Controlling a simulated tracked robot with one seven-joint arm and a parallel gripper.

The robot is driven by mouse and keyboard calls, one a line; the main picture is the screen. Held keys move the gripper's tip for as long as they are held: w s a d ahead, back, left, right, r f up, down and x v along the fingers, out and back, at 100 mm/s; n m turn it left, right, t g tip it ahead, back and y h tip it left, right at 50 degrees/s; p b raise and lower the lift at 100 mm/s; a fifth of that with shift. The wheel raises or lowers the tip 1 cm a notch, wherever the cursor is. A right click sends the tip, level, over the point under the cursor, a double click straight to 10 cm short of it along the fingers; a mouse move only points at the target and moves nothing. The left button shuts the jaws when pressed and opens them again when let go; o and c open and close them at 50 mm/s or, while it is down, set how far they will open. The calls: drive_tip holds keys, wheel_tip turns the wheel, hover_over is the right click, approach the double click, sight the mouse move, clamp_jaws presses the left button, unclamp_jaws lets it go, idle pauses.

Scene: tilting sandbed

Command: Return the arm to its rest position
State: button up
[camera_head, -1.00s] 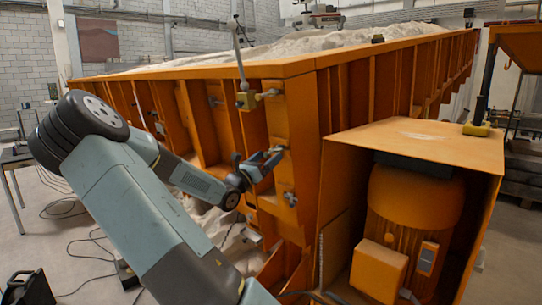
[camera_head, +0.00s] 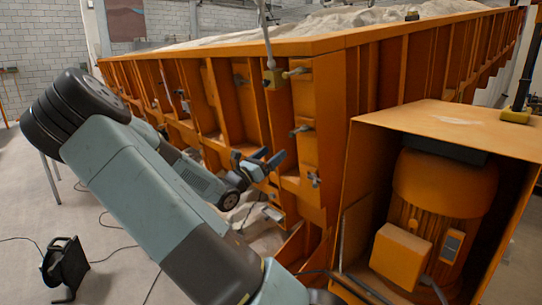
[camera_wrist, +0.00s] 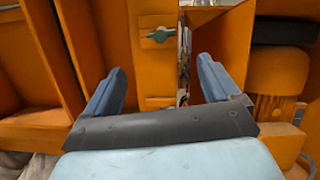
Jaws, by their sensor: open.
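My arm (camera_head: 135,190) reaches from the lower middle up to the left, then bends back toward the orange sandbed (camera_head: 335,150). My gripper (camera_head: 272,158) is open and empty in front of the ribbed side of the sandbed. In the wrist view, the two blue-grey fingers (camera_wrist: 162,72) stand wide apart with nothing between them but the orange structure behind. A small metal handle (camera_wrist: 158,35) shows on the panel beyond the fingertips. Whether the fingers touch the panel cannot be told.
An orange motor housing (camera_head: 445,125) stands close on the right. Metal handles (camera_head: 313,180) stick out of the sandbed's end panel. A black cable reel (camera_head: 65,265) and loose cables lie on the floor at the left. Open floor (camera_head: 115,275) surrounds the reel.

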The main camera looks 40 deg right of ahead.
drive_tip(key=s+a+f+m+g+y, duration=0.2)
drive_tip(key=s+f+m+g+y, duration=0.1)
drive_tip(key=s+m+y, duration=0.35)
drive_tip(key=s+a+f+m+g+y, duration=0.2)
drive_tip(key=s+f+m+g+y, duration=0.1)
drive_tip(key=s+m+y, duration=0.3)
drive_tip(key=s+a+r+m+t+y, duration=0.2)
drive_tip(key=s+a+r+t+y, duration=0.1)
drive_tip(key=a, duration=0.4)
drive_tip(key=s+a+r+m+t+y, duration=0.3)
drive_tip(key=s+a+r, duration=0.2)
drive_tip(key=a, duration=0.3)
drive_tip(key=s+a+r+m+t+y, duration=0.3)
drive_tip(key=s+a+r, duration=0.1)
drive_tip(key=a, duration=0.3)
drive_tip(key=shift+s+a+r, duration=0.15)
drive_tip(key=shift+a+r, duration=0.1)
drive_tip(key=shift+r, duration=0.45)
